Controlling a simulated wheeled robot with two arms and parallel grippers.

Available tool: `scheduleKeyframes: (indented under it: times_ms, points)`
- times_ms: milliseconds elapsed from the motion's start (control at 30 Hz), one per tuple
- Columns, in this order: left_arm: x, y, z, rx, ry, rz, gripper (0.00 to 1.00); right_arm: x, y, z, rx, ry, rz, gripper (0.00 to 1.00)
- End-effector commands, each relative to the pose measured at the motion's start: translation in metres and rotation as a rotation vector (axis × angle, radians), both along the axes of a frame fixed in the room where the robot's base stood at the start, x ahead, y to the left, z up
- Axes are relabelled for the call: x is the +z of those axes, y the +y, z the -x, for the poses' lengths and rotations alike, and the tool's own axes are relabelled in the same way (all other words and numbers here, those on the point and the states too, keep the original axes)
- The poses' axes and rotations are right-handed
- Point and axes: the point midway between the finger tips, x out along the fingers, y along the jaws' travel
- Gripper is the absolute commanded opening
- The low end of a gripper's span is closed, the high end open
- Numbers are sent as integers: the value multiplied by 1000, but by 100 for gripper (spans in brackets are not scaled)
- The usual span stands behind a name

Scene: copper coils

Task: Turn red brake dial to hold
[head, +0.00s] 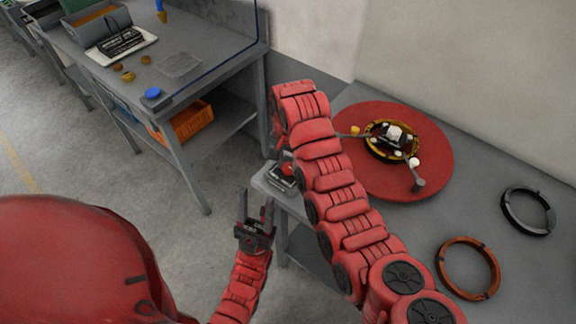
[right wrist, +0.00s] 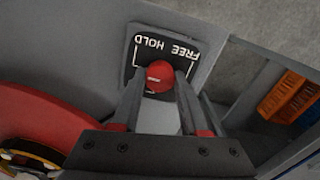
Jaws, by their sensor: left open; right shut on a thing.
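The red brake dial (right wrist: 160,76) sits on a dark plate (right wrist: 190,44) with white lettering HOLD and FREE, HOLD on the left and FREE on the right in the right wrist view. A short pale mark shows on the dial's left part; I cannot tell which word it points to. My right gripper (right wrist: 159,80) is shut on the dial, one finger on each side. In the head view the dial (head: 287,168) shows at the table corner, partly hidden by my right arm. My left gripper (head: 256,208) is open and empty, below and left of the dial.
A red round turntable (head: 437,160) on the grey table carries a coil (head: 390,153) with small arms around it. A black ring (head: 529,210) and a copper ring (head: 468,267) lie to its right. A workbench (head: 215,73) with an orange crate (head: 190,121) beneath stands at the left.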

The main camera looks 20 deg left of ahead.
Motion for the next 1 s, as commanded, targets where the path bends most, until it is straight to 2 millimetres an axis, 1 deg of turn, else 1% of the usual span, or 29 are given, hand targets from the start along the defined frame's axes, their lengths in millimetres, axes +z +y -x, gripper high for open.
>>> scheduleKeyframes:
  times_ms: [433,467,600,867,1000]
  points:
    - [-1,0,0,0,0,0,50,1,0,-1,-10,-2,-1,0]
    - [-1,0,0,0,0,0,50,1,0,-1,-10,-2,-1,49]
    - [-1,0,0,0,0,0,50,0,0,0,-9,-1,0,74]
    - [-1,0,0,0,0,0,50,0,0,0,-8,0,0,74]
    - [5,0,0,0,0,0,50,9,0,0,-8,1,-1,74]
